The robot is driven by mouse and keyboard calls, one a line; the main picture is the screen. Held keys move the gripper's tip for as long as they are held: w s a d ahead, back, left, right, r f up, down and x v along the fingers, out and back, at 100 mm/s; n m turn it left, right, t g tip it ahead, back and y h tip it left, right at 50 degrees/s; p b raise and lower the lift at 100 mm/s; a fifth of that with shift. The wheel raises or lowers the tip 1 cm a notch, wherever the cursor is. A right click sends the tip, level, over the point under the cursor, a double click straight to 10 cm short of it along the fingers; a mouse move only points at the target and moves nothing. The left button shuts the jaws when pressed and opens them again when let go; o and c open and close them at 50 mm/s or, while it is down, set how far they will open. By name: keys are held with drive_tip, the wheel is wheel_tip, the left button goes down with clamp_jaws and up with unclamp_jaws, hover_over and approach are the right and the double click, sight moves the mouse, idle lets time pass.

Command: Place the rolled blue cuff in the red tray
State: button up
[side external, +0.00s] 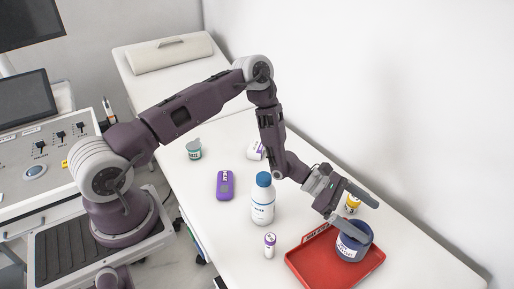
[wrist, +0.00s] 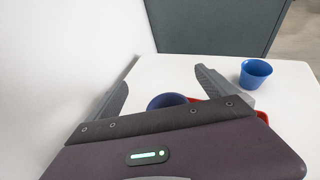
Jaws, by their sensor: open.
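The rolled blue cuff (side external: 349,246), dark blue with a white label, is in the red tray (side external: 308,266), towards its right side, and appears to rest on the tray floor. My gripper (side external: 374,222) is open above the tray's back part. One finger passes across the top of the cuff and the other is apart from it, further back. In the wrist view, the top of the cuff (wrist: 167,101) shows between the spread fingers of my gripper (wrist: 163,77), partly hidden by the gripper body. A bit of the red tray (wrist: 262,116) shows beside the right finger.
A white bottle with a blue cap (side external: 262,205) and a small vial (side external: 269,246) stand left of the tray. A yellow-labelled container (side external: 353,203) is behind the fingers. A purple device (side external: 225,184) lies further left. A blue cup (wrist: 255,74) stands beyond the right finger.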

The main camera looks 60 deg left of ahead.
drive_tip(key=s+d+r+m+g, duration=0.15)
drive_tip(key=r+m, duration=0.25)
drive_tip(key=r, duration=0.4)
drive_tip(key=s+d+r+m+g, duration=0.1)
drive_tip(key=s+r+m+g, duration=0.2)
drive_tip(key=r+m, duration=0.35)
drive_tip(key=s+a+r+m+g+y, duration=0.15)
drive_tip(key=s+r+m, duration=0.35)
drive_tip(key=s+r, duration=0.5)
drive_tip(key=s+a+r+m+t+y, duration=0.2)
drive_tip(key=s+a+m+y, duration=0.2)
drive_tip(key=s+a, duration=0.4)
drive_tip(key=s+a+r+m+t+y, duration=0.3)
drive_tip(key=s+a+y, duration=0.4)
drive_tip(key=s, duration=0.5)
drive_tip(key=shift+a+m, duration=0.35)
drive_tip(key=shift+a, duration=0.6)
